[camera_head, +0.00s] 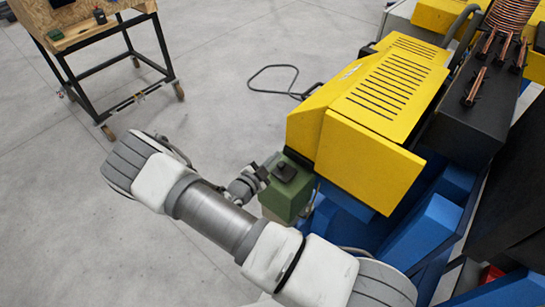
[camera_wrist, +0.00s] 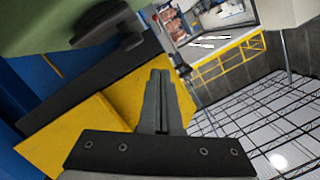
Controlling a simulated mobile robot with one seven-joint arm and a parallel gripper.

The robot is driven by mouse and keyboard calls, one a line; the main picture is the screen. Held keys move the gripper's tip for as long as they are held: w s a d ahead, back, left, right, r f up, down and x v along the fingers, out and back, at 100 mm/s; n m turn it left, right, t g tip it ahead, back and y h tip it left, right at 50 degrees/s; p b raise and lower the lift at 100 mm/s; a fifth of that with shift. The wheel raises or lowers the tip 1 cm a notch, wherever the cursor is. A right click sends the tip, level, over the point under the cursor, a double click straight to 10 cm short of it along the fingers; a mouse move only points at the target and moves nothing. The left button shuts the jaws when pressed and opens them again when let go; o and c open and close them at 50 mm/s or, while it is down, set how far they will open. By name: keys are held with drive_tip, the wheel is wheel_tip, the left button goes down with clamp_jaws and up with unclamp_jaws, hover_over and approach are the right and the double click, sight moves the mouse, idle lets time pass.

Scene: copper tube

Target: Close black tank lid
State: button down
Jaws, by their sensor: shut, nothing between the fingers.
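A green tank (camera_head: 284,198) stands at the near left end of the yellow machine, with a small black lid (camera_head: 285,172) on its top. In the wrist view the green surface (camera_wrist: 40,20) fills the upper left, with a black lid or cap part (camera_wrist: 108,24) on it. I cannot tell whether the lid is fully down. My gripper (camera_head: 262,173) is just left of the lid, close to the tank. In the wrist view my gripper (camera_wrist: 160,74) is shut and empty, its fingertips right of and below the black part, apart from it in the picture.
The yellow machine cover (camera_head: 375,110) with slots rises right of the tank, above a blue frame (camera_head: 430,235). Copper tubes (camera_head: 475,85) lie on a black block (camera_head: 462,125). A wheeled wooden table (camera_head: 95,35) stands at upper left. The floor (camera_head: 220,90) between is mostly clear, with a dark cable loop.

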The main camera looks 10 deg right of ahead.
drive_tip(key=w+a+r+b+v, duration=0.1)
drive_tip(key=b+v, duration=0.1)
drive_tip(key=v, duration=0.8)
drive_tip(key=s+d+r+m+g+y, duration=0.1)
drive_tip(key=s+d+r+m+g, duration=0.2)
drive_tip(key=r+m, duration=0.5)
drive_tip(key=s+d+r+m+g+y, duration=0.1)
drive_tip(key=s+d+r+m+g, duration=0.25)
drive_tip(key=m, duration=0.85)
drive_tip(key=s+d+r+m+g+y, duration=0.2)
drive_tip(key=r+m+g, duration=0.3)
drive_tip(key=m, duration=0.4)
drive_tip(key=s+r+m+t+y, duration=0.3)
drive_tip(key=s+r+m, duration=0.3)
drive_tip(key=m, duration=0.7)
drive_tip(key=s+r+m+t+y, duration=0.3)
drive_tip(key=s+r+m, duration=0.3)
drive_tip(key=r+m, duration=0.4)
drive_tip(key=a+m+y, duration=0.1)
drive_tip(key=m, duration=0.2)
drive_tip(key=shift+y, duration=0.4)
drive_tip(key=shift+d+m, duration=0.15)
drive_tip(key=shift+m, duration=0.15)
